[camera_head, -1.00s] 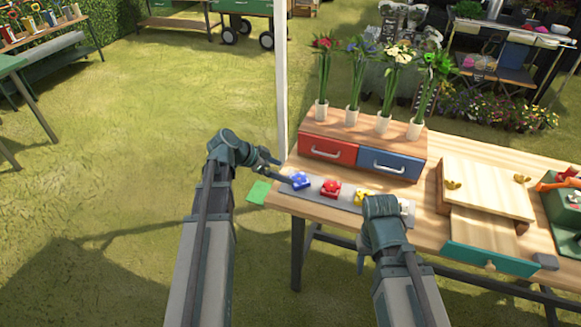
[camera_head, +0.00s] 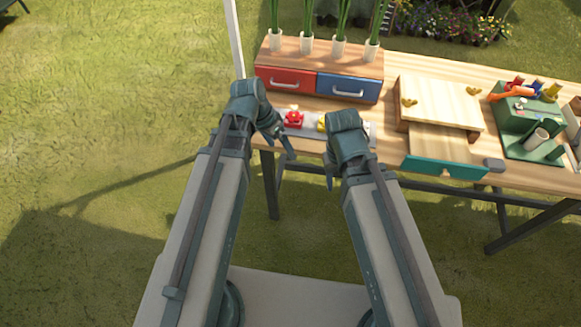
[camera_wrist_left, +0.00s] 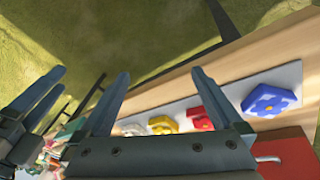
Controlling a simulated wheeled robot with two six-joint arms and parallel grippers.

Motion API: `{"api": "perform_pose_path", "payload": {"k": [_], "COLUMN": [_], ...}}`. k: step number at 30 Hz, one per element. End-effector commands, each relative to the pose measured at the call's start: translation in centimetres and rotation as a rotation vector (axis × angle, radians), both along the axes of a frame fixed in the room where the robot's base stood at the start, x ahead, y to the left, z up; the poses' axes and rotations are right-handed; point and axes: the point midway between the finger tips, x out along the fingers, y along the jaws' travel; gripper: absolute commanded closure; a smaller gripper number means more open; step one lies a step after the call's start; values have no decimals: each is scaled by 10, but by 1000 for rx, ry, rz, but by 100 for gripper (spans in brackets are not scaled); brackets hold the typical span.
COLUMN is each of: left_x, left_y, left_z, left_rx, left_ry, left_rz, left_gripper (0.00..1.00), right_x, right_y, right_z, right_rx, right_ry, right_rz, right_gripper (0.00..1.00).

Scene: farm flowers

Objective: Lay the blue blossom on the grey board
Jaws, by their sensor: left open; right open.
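The blue blossom (camera_wrist_left: 270,98) lies on the grey board (camera_wrist_left: 290,73) near one end, in the left wrist view. In the head view it is hidden behind my left arm. The grey board (camera_head: 309,125) is a narrow strip along the table's front edge, partly covered by my arms. My left gripper (camera_head: 284,153) is open and empty in front of the table edge; its two fingers (camera_wrist_left: 157,97) show apart in the wrist view, away from the blue blossom. My right gripper (camera_head: 331,172) is open and empty to its right.
A red blossom (camera_head: 294,118), a yellow blossom (camera_wrist_left: 163,125) and a white one (camera_wrist_left: 133,130) also lie on the board. Behind stand a red drawer (camera_head: 285,80) and a blue drawer (camera_head: 347,87) under potted flowers. A wooden box (camera_head: 440,98) stands to the right.

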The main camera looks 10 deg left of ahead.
Motion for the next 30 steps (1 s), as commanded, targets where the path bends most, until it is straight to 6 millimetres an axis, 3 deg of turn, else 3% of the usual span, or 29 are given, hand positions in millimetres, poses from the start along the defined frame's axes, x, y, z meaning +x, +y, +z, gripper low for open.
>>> {"api": "perform_pose_path", "payload": {"k": [1, 3, 9, 14, 23, 30], "left_x": [-20, -40, -76, -86, -87, -86], "left_y": [-18, -32, -52, -56, -56, -56], "left_z": [-4, -8, -10, -9, -8, 16], "left_rx": [58, 143, 327, 389, 396, 395], "left_ry": [43, 89, 125, 119, 118, 118], "left_rz": [16, 68, 197, 251, 262, 261], "left_gripper": [0, 0, 0, 0, 0, 0], "right_x": [0, 0, 0, 0, 0, 0], "right_y": [0, 0, 0, 0, 0, 0], "right_z": [0, 0, 0, 0, 0, 24], "right_rx": [0, 0, 0, 0, 0, 0], "right_ry": [0, 0, 0, 0, 0, 0], "right_rz": [0, 0, 0, 0, 0, 0], "right_gripper": [50, 50, 50, 50, 50, 50]}}
